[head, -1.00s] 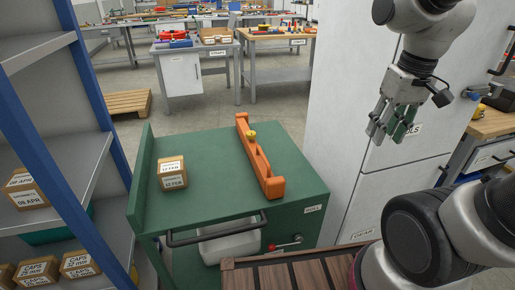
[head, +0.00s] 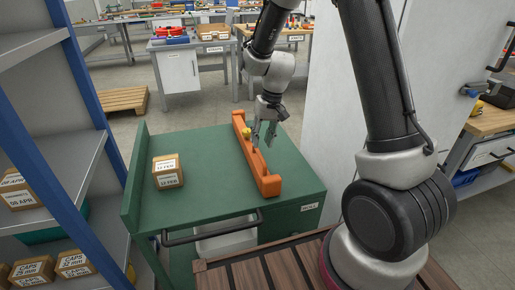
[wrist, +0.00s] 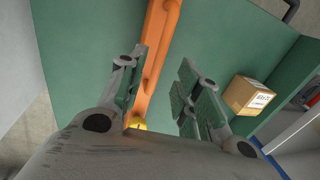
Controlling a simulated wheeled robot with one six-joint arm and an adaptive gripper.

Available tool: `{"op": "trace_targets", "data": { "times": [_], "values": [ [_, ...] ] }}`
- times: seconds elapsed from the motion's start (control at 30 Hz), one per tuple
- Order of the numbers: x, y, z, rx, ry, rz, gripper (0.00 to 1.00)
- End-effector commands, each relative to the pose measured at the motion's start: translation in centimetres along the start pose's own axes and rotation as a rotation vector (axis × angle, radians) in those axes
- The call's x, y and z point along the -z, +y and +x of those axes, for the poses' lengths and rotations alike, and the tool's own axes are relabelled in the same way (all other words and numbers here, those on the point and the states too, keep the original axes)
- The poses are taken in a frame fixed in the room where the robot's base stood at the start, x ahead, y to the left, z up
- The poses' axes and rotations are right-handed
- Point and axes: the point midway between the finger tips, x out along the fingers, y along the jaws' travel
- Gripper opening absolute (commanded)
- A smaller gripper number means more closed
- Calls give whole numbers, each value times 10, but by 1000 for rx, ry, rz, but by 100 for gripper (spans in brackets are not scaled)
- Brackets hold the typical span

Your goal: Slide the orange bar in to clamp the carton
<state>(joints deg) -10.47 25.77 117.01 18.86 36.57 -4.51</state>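The orange bar (head: 257,165) lies across the green bench top (head: 205,196), with a yellow knob (head: 246,132) on it. The carton (head: 167,171), a small brown box with a white label, stands to the left of the bar, with a gap of bare green top between them. A raised green wall (head: 134,182) runs along the left edge of the top. My gripper (head: 264,140) is at the bar, close to the knob. In the wrist view my gripper (wrist: 160,90) has its fingers spread, with the orange bar (wrist: 155,55) and the knob (wrist: 138,123) between or below them; contact cannot be told.
A shelf (head: 60,180) with several cartons stands at the left. A white cabinet (head: 330,120) stands to the right of the bench. A dark bench handle (head: 212,230) runs along the front edge. Workbenches (head: 180,62) stand farther back.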

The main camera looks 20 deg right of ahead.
Motion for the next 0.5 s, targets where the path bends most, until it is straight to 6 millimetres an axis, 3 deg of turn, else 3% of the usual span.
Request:
{"op": "trace_targets", "data": {
  "times": [0.2,0.5],
  "values": [
    [-1,0,33,-1,-3,0,34],
    [-1,0,42,-1,-1,-1,34]
  ]
}}
